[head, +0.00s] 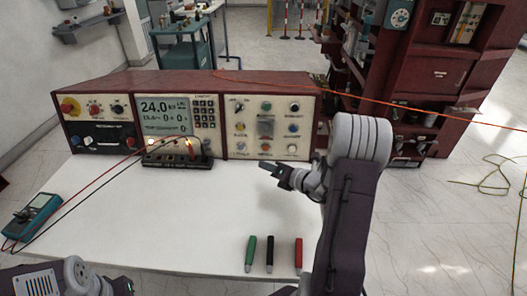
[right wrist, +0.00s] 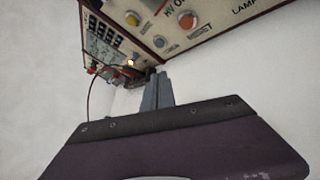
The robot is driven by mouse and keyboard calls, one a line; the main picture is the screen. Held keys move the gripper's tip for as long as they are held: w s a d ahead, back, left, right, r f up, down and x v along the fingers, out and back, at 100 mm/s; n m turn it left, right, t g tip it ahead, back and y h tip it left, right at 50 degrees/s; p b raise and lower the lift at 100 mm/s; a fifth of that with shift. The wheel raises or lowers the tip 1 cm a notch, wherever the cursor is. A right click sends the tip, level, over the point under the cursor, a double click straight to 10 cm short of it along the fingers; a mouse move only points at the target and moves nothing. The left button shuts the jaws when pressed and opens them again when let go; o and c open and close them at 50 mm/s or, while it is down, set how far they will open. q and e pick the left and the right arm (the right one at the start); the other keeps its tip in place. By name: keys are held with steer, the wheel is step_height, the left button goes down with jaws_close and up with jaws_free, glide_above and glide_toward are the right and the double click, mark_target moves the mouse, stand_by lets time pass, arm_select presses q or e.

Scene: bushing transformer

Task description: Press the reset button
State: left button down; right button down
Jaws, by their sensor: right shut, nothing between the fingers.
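The control console (head: 150,82) stands at the back of the white table. Its right panel (head: 277,106) carries several coloured buttons and lamps around a central grey switch. My left gripper is not in view.
A black terminal block (head: 176,160) with leads stands before the middle panel. A teal multimeter (head: 36,212) lies at the left. Green (head: 250,254), black (head: 270,254) and red (head: 298,254) sticks lie near the front edge. The table's middle is clear.

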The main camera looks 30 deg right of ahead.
mark_target(266, 148)
steer(key=shift+d, duration=0.15)
steer(key=shift+w+d+f, duration=0.35)
steer(key=shift+w+d, duration=0.35)
steer(key=shift+w, duration=0.5)
steer(key=shift+w+d+f, duration=0.3)
steer(key=shift+w+d, duration=0.45)
steer(key=shift+w, duration=0.5)
steer(key=shift+w+d+f, duration=0.35)
steer(key=shift+w+d, duration=0.35)
steer(key=shift+w, duration=0.5)
steer(key=shift+w, duration=0.1)
steer(key=shift+w+d+f, duration=0.1)
steer(key=shift+w+d, duration=0.1)
steer(key=shift+w, duration=0.05)
steer(key=shift+w+d+f, duration=0.1)
steer(key=shift+w+d, duration=0.1)
steer(key=shift+w, duration=0.2)
steer(key=shift+s, duration=0.1)
steer(key=shift+s+a+r, duration=0.2)
steer(key=shift+s+a, duration=0.2)
steer(key=shift+s, duration=0.25)
